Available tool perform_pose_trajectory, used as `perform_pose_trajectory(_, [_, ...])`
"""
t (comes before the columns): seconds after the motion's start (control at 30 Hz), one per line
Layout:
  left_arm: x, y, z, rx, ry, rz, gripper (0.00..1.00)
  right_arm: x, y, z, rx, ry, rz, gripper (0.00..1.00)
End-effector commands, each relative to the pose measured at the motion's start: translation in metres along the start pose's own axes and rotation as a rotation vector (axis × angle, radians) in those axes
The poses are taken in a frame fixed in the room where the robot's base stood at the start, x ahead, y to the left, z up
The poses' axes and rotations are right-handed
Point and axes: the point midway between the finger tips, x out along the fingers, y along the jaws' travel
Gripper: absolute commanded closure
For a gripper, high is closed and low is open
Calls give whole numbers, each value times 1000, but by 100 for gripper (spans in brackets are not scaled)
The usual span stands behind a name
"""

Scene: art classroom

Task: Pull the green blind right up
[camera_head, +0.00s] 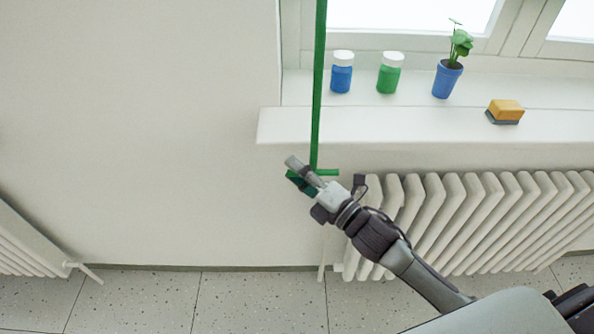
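The green blind's pull shows as a long thin green strip (318,85) hanging upright in front of the window's left edge. At its lower end is a green crossbar handle (328,172), just below the sill's level. My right gripper (296,172) is at the handle's left part, reaching from the lower right. One grey finger lies above the bar and a dark one below it, close together. The fingers partly hide the bar, and whether they press on it is unclear. The blind's cloth is not in view. My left gripper is not in view.
The window sill (400,125) holds a blue jar (341,75), a green jar (388,77), a potted plant (447,80) and a sponge (505,110). A white radiator (480,215) stands below, beside my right arm.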

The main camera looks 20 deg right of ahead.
Motion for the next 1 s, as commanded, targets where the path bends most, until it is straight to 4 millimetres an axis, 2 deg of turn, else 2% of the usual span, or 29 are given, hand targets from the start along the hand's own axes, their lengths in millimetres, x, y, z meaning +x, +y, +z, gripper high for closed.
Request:
perform_pose_trajectory(0.03, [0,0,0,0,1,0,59,0,0,0,0,0,0,67])
perform_pose_trajectory(0.23, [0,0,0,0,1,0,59,0,0,0,0,0,0,100])
perform_pose_trajectory(0.67, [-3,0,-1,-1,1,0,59,0,4,0,0,0,0,100])
perform_pose_trajectory(0.77, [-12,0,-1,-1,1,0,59,2,14,2,-1,1,2,100])
perform_pose_trajectory(0.87, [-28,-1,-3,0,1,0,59,4,33,5,-3,1,5,100])
perform_pose_trajectory(1.0, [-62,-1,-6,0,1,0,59,10,73,10,-3,1,7,100])
